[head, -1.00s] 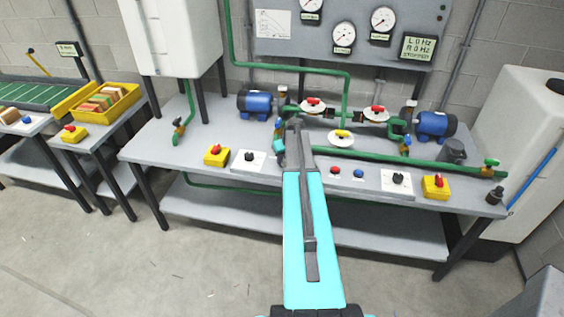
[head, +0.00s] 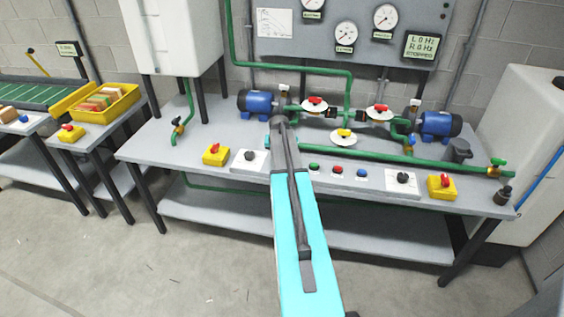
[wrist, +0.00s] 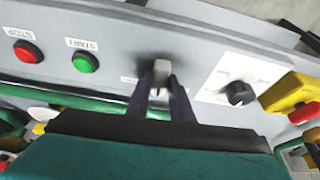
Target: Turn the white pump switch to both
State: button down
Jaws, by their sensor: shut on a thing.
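The white pump switch (wrist: 161,70) shows in the wrist view, on the grey panel between the green START button and a black knob. My gripper (wrist: 162,80) is shut on it, with one dark finger on each side. The switch's pointer direction is hard to read, and the lettering beside it is too blurred and covered to tell the marked positions. In the head view my arm hides the switch and the gripper's fingers.
In the wrist view the green START button (wrist: 85,62) and red STOP button (wrist: 28,52) are on one side. The black knob (wrist: 239,94) and a yellow box with red knob (wrist: 292,100) are on the other. The display (head: 420,47) reads L 0 Hz, R 0 Hz, STOPPED.

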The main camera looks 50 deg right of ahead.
jog(key=shift+s+d+m, duration=0.1)
jog(key=shift+d+m, duration=0.1)
jog(key=shift+m, duration=0.2)
jog(key=c, duration=1.6)
grip_release()
jog(key=shift+o, duration=0.2)
jog(key=shift+a, duration=0.1)
jog(key=shift+a+r+b, duration=0.25)
jog(key=shift+r+b, duration=0.15)
jog(key=shift+r, duration=0.25)
jog(key=b+v, duration=0.2)
jog(key=v, duration=1)
jog(key=shift+r+b, duration=0.25)
jog(key=shift+b, duration=0.05)
